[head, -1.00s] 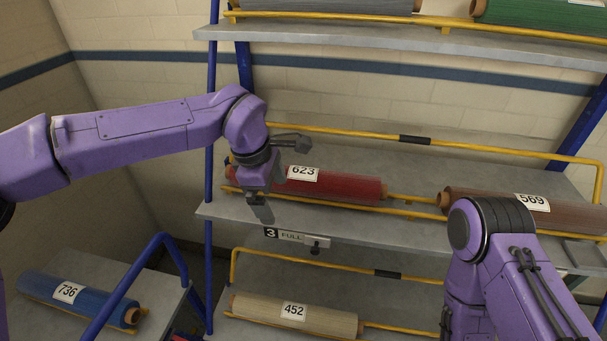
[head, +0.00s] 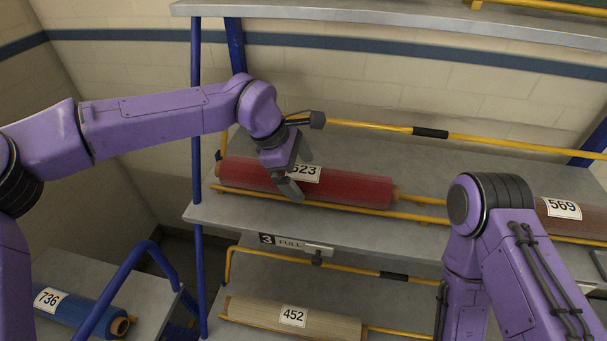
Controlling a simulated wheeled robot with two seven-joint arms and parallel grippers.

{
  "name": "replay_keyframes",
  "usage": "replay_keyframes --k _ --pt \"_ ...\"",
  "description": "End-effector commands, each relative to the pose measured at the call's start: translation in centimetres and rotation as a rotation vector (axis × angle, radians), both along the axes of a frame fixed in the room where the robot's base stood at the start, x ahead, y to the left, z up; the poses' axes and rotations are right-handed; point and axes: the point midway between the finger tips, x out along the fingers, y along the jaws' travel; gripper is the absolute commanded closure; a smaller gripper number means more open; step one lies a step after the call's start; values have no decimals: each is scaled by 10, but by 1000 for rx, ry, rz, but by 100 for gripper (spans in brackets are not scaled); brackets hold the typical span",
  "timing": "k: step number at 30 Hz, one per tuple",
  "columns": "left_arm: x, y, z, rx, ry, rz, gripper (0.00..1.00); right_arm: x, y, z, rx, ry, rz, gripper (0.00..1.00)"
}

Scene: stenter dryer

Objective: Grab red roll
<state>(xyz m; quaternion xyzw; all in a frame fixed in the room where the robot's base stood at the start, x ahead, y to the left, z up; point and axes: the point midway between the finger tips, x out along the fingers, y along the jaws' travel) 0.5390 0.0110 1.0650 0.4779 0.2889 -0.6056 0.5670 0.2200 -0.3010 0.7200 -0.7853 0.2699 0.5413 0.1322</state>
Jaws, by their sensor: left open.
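The red roll (head: 345,188) lies on the middle shelf with its brown core ends showing and a white label 623, partly covered by my gripper. My left gripper (head: 298,172) is open, with its fingers in front of and over the left-centre part of the roll. One finger points down to the right across the roll's front, near the yellow rail. I cannot tell whether it touches the roll. My right arm comes in at the lower right, and its gripper is out of view.
The middle shelf (head: 235,209) has yellow rails (head: 430,217) along its front and back. A brown roll (head: 590,219) labelled 569 lies to the right. A beige roll (head: 335,321) labelled 452 lies below. A blue roll (head: 75,312) lies at lower left beside a blue frame.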

Motion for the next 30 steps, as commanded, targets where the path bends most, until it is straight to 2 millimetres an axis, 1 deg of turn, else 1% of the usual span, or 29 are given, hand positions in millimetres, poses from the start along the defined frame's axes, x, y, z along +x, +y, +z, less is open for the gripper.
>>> replay_keyframes --k 1,4,10,11,12,14,15,18,26,30 --pt "0 -4 -5 1 2 -3 0 0 0 4 0 0 0 100" --pt "1 -6 -13 0 0 -1 0 0 0 5 0 0 0 100" --pt "1 -7 -14 -1 0 -1 0 0 0 4 0 0 0 100" --pt "1 -7 -14 -1 0 -1 10 0 0 4 0 0 0 100" --pt "1 -7 -14 -1 0 -1 23 0 0 4 0 0 0 100" --pt "1 -7 -14 -1 0 -1 42 0 0 4 0 0 0 100" --pt "1 -6 -14 -1 0 -1 55 0 0 4 0 0 0 100" --pt "1 -7 -13 -2 -3 -1 84 0 0 4 0 0 0 100" --pt "1 -7 -11 -2 -2 -1 84 0 0 6 0 0 0 100" --pt "1 -6 -2 -3 -2 1 84 0 0 14 0 0 0 100"
